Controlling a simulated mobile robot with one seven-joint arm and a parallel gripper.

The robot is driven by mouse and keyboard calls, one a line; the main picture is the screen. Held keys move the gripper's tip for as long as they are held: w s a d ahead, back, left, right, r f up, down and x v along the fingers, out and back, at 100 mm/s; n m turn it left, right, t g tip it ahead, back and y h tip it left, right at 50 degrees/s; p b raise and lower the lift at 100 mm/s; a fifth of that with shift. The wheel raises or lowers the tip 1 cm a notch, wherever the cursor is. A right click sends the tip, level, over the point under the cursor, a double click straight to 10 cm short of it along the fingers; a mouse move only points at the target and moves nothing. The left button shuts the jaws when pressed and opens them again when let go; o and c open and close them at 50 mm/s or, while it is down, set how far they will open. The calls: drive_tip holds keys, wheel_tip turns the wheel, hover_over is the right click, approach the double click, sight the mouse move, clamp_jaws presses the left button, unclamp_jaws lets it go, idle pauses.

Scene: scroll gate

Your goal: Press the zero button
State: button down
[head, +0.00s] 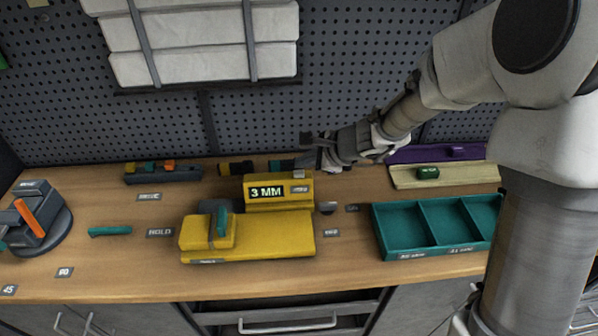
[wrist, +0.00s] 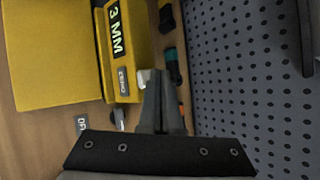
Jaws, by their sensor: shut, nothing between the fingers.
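The yellow gauge (head: 263,236) sits on the bench, and its raised display housing (head: 279,205) reads "3 MM". A small pale button (head: 299,174) stands on top of the housing at its right end, above a small label that seems to read ZERO (head: 300,189). In the wrist view the button (wrist: 143,78) is just left of my fingertips, partly hidden by them. My gripper (head: 319,160) is shut and empty, close to the housing's right end. I cannot tell whether the fingers touch the button.
A teal divided tray (head: 374,238) stands to the right. Dark blocks with coloured parts (head: 237,168) lie behind the housing, near the pegboard (head: 345,60). A grey device with an orange handle (head: 36,222) stands at the far left. A teal piece (head: 110,231) lies on open bench.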

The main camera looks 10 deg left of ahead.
sight(304, 174)
drive_tip(key=shift+f+b, duration=0.4)
drive_tip(key=shift+f+b, duration=0.5)
drive_tip(key=shift+b, duration=0.15)
idle(0.6)
drive_tip(key=shift+r, duration=0.1)
idle(0.3)
drive_tip(key=shift+r+p, duration=0.75)
drive_tip(key=shift+r, duration=0.1)
drive_tip(key=shift+r+p, duration=2)
drive_tip(key=shift+r, duration=0.5)
